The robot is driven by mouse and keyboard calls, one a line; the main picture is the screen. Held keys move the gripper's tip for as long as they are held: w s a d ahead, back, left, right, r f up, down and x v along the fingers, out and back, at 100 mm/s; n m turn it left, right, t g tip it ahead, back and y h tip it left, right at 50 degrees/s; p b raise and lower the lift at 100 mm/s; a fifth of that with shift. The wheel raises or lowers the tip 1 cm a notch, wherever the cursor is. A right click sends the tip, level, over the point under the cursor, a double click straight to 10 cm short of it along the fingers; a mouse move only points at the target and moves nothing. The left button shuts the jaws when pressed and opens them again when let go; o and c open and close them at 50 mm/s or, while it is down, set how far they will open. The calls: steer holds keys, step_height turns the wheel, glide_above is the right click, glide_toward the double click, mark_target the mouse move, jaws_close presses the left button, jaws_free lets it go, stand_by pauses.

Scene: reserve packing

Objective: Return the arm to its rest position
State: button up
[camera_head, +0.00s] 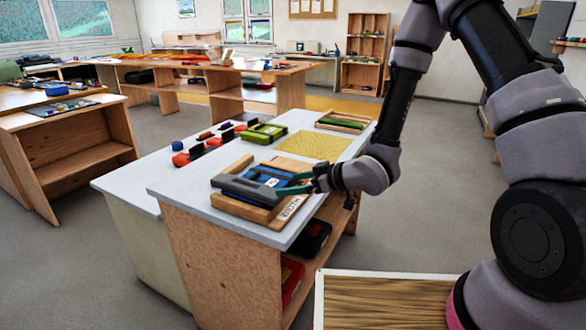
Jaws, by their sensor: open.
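My arm comes down from the upper right of the head view, bent at the elbow. My gripper (285,183) has greenish fingers and points left over the near part of the white-topped table (175,178). Its fingers are apart. They are over or beside a wooden tray (258,216) with a blue item (267,177) and a dark grey item (243,190) in it. I cannot tell whether the fingers touch anything there. No held thing shows between them.
A yellow mat (312,147), a green case (264,133) and a second wooden tray (343,121) lie farther back on the table. Several red and blue small items are on its left side. A wood-grain surface (385,303) is at the front. Grey floor is open at right.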

steer(key=w+d+r+m+t+h, duration=0.2)
steer(key=w+d+r+m+h, duration=0.25)
steer(key=d+r, duration=0.55)
steer(key=w+d+r+m+t+h, duration=0.1)
steer(key=w+d+r+m+h, duration=0.2)
steer(key=d+r+h, duration=0.55)
steer(key=s+d+r+m+y, duration=0.1)
steer(key=s+d+r+m, duration=0.2)
steer(key=s, duration=0.4)
steer(key=s+d+r+m+y, duration=0.1)
steer(key=s+d+r+m, duration=0.2)
steer(key=s+d+r, duration=0.2)
steer(key=s+d+r+m+g+y, duration=0.1)
steer(key=s+d+r+m, duration=0.3)
steer(key=s, duration=0.5)
steer(key=shift+s+d+r, duration=0.15)
steer(key=shift+d+r, duration=0.2)
steer(key=shift+r, duration=0.5)
